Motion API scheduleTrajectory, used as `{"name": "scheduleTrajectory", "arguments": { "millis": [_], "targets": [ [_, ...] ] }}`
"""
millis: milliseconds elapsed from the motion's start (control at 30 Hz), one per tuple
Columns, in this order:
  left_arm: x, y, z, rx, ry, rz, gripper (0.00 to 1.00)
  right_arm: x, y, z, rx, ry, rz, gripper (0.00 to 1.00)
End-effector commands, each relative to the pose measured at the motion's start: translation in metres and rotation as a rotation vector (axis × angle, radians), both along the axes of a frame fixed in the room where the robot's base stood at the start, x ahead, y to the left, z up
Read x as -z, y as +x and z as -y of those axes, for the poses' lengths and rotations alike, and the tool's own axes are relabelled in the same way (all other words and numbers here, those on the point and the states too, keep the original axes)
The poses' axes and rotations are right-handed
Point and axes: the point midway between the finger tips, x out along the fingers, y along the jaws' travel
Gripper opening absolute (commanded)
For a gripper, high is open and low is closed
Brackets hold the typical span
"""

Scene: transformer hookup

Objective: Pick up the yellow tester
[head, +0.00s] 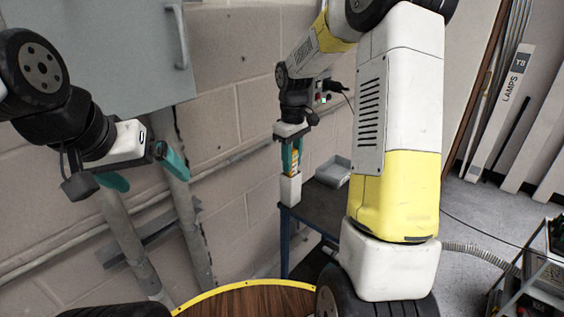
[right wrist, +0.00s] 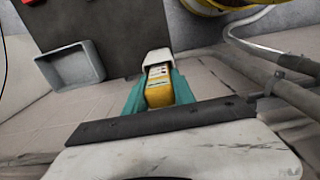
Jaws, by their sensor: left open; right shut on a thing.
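The yellow tester (right wrist: 159,95) is between the teal fingers of my right gripper (right wrist: 160,92) in the right wrist view, with its far end inside a white holder (right wrist: 157,57). In the head view the tester (head: 293,160) shows as a narrow yellow strip between the fingers of my right gripper (head: 292,157), just above the white holder (head: 290,189). My right gripper is shut on the tester and points down at the table's corner. My left gripper (head: 143,168) is open and empty at the left, in front of the wall pipes. The tester's lower end is hidden by the holder.
A dark table (head: 312,207) with blue legs carries the holder and a grey tray (head: 334,171); the tray also shows in the right wrist view (right wrist: 70,66). A block wall with pipes (head: 188,215) stands close behind. A round wooden top (head: 250,300) with a yellow rim is in front.

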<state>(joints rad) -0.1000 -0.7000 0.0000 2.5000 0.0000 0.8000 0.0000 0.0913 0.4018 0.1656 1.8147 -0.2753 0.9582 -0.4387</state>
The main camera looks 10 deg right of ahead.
Motion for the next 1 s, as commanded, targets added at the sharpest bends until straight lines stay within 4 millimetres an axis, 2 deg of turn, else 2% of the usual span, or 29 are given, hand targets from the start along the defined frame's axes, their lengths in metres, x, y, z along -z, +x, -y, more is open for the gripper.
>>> {"name": "scheduleTrajectory", "arguments": {
  "millis": [167,367,567,1000],
  "targets": [
    [0.000,0.000,0.000,0.000,0.000,0.000,0.95,-0.002,0.000,0.000,0.000,0.000,0.001,0.00],
    [0.000,0.000,0.000,0.000,0.000,0.000,0.95,-0.018,0.001,0.000,0.000,0.000,0.005,0.00],
    [0.000,0.000,0.000,0.000,0.000,0.000,0.95,-0.054,0.001,0.000,0.000,0.000,0.005,0.00],
    [0.000,0.000,0.000,0.000,0.000,0.000,0.95,-0.153,0.001,-0.001,0.000,0.001,0.004,0.00]
  ]
}}
